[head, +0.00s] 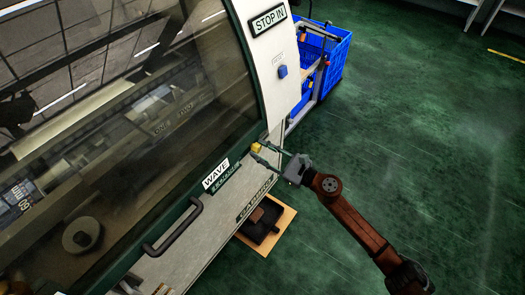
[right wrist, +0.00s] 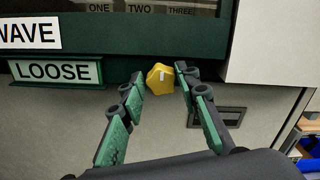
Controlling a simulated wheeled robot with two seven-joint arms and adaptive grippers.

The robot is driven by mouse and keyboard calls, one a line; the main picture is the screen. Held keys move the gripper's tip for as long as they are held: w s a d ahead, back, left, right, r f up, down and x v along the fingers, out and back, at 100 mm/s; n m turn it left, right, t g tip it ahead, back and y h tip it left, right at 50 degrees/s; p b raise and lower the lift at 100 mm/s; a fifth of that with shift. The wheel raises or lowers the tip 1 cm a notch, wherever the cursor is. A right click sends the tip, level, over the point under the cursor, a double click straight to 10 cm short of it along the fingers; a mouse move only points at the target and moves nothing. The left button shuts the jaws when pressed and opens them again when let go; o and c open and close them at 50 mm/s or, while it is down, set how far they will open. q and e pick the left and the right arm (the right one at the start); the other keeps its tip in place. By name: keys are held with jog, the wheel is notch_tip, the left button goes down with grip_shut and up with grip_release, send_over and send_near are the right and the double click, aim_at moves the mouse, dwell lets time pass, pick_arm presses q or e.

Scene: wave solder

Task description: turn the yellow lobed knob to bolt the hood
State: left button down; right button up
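The yellow lobed knob (head: 256,148) sits on the lower front edge of the hood (head: 150,110), near its right end. In the right wrist view the knob (right wrist: 160,80) has a small white mark on its face. My right gripper (head: 265,154) is open at the knob. In the right wrist view its two fingertips (right wrist: 159,76) stand on either side of the knob, with narrow gaps showing. A green plate reading LOOSE (right wrist: 56,72) is left of the knob. I cannot make out my left gripper.
A black handle (head: 173,228) sticks out from the hood's front edge, left of the knob. Blue crates (head: 325,65) stand on a rack beyond the machine. A wooden board with a dark item (head: 265,222) lies by the machine's foot. The green floor at right is clear.

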jog(key=c, duration=0.6)
pick_arm(q)
jog(key=shift+s+r, duration=0.1)
pick_arm(e)
jog(key=shift+m, duration=0.3)
jog(key=shift+m+p, duration=0.4)
jog(key=shift+m, duration=0.1)
pick_arm(q)
jog(key=s+p, duration=0.2)
jog(key=s, duration=0.3)
pick_arm(e)
jog(key=m, duration=0.3)
jog(key=shift+r, duration=0.1)
jog(key=m+p, duration=0.2)
jog(key=m, duration=0.3)
jog(key=shift+m, duration=0.4)
jog(key=m+p, duration=0.2)
jog(key=m, duration=0.1)
pick_arm(q)
notch_tip(320, 180, up, 5)
jog(key=w+p, duration=0.1)
jog(key=w, duration=0.1)
jog(key=shift+w+a+r, duration=0.2)
jog(key=shift+w+a, duration=0.1)
jog(key=shift+w, duration=0.1)
pick_arm(e)
jog(key=shift+f+m, duration=0.2)
jog(key=shift+m, duration=0.9)
